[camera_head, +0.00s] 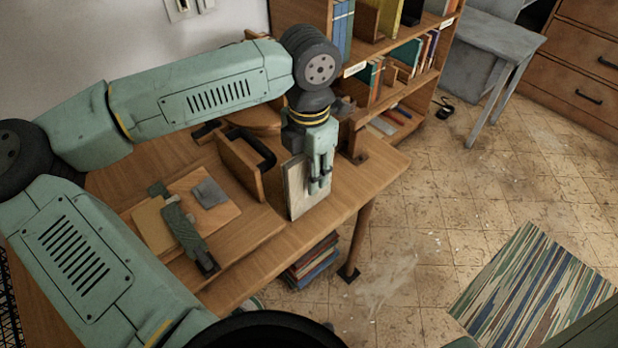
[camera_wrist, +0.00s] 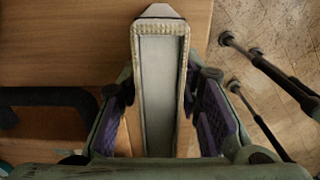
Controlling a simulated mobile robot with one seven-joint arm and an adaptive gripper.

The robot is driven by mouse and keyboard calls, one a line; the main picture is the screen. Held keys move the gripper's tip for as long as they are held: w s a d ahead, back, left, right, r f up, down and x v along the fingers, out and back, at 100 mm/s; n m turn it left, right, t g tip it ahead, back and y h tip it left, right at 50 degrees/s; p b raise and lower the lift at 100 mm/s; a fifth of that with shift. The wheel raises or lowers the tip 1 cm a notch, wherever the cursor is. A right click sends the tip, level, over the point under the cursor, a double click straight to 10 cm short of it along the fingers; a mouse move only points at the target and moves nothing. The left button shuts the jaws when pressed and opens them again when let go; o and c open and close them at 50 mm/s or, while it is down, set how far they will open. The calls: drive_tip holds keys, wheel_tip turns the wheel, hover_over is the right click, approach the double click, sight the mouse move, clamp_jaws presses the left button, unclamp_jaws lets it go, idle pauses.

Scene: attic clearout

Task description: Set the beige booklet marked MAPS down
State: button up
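My gripper (camera_head: 320,178) points down over the right part of the wooden desk. Its fingers are closed on the two faces of a beige booklet (camera_head: 296,192) that stands upright. In the wrist view the booklet (camera_wrist: 160,95) shows edge-on, with a pale grey middle and a beige rim, between the purple finger pads. No MAPS marking is readable in either view. The booklet's lower edge is over the desk top (camera_head: 340,190); I cannot tell whether it touches the wood.
A wooden upright divider (camera_head: 240,165) stands left of the booklet. A green-grey tool (camera_head: 182,228) and a grey cloth (camera_head: 209,192) lie further left. A bookshelf (camera_head: 385,95) is behind, and books (camera_head: 312,262) are stacked below the desk. Bare desk lies in front of the booklet.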

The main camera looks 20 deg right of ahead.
clamp_jaws()
drive_tip(key=shift+r, duration=0.1)
idle(0.4)
